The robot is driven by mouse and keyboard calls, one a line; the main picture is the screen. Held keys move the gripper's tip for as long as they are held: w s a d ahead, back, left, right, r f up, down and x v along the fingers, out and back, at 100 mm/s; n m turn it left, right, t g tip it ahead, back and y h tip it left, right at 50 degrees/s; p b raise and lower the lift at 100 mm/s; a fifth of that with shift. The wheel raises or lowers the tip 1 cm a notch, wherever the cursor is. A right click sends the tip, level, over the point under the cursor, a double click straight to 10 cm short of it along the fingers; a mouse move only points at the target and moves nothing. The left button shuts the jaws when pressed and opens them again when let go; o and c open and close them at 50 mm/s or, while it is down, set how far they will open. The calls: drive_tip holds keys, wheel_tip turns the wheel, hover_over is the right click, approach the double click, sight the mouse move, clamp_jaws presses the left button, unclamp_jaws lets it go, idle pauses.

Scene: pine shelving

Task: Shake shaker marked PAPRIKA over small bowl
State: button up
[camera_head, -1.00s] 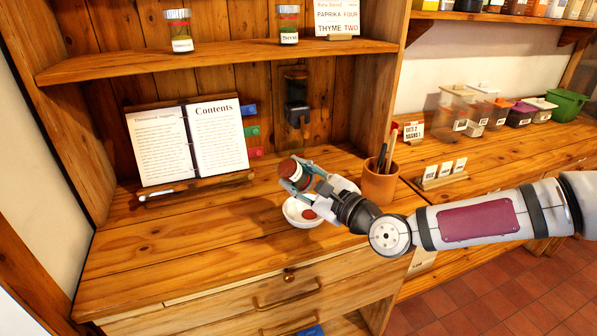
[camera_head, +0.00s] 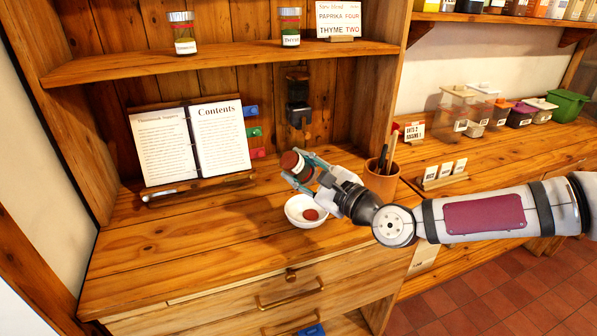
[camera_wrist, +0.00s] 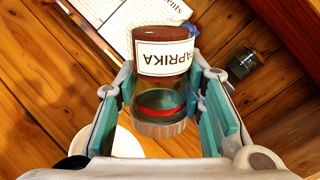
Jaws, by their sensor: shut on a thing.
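The paprika shaker (camera_head: 296,165) is a small jar with red-brown powder, held between the fingers of my gripper (camera_head: 307,171) above the counter. In the wrist view the shaker (camera_wrist: 163,60) shows its PAPRIKA label upside down, with its ribbed cap toward the bottom of the picture and powder at the label end. The small white bowl (camera_head: 298,222) stands on the counter below the gripper, with a red-brown patch of powder (camera_head: 310,214) inside. In the wrist view the bowl (camera_wrist: 80,146) is partly hidden behind the left finger.
An open book (camera_head: 190,145) stands on a holder at the back left. A terracotta pot (camera_head: 380,180) with pens is close right of my gripper. A shelf above holds two jars and a card reading "PAPRIKA FOUR, THYME TWO" (camera_head: 338,18). The counter left of the bowl is clear.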

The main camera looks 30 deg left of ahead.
sight(299, 155)
wheel_tip(299, 155, up, 2)
drive_tip(key=n, duration=0.4)
drive_tip(key=shift+r+p, duration=0.1)
drive_tip(key=shift+p, duration=0.25)
wheel_tip(299, 155, up, 3)
drive_tip(key=n, duration=0.7)
drive_tip(key=n, duration=0.2)
drive_tip(key=n+b, duration=0.1)
drive_tip(key=n, duration=0.2)
drive_tip(key=shift+f+n, duration=0.2)
drive_tip(key=shift+n, duration=0.1)
drive_tip(key=n, duration=0.2)
drive_tip(key=shift+r+n+b, duration=0.1)
drive_tip(key=shift+n+b, duration=0.25)
drive_tip(key=shift+n, duration=0.05)
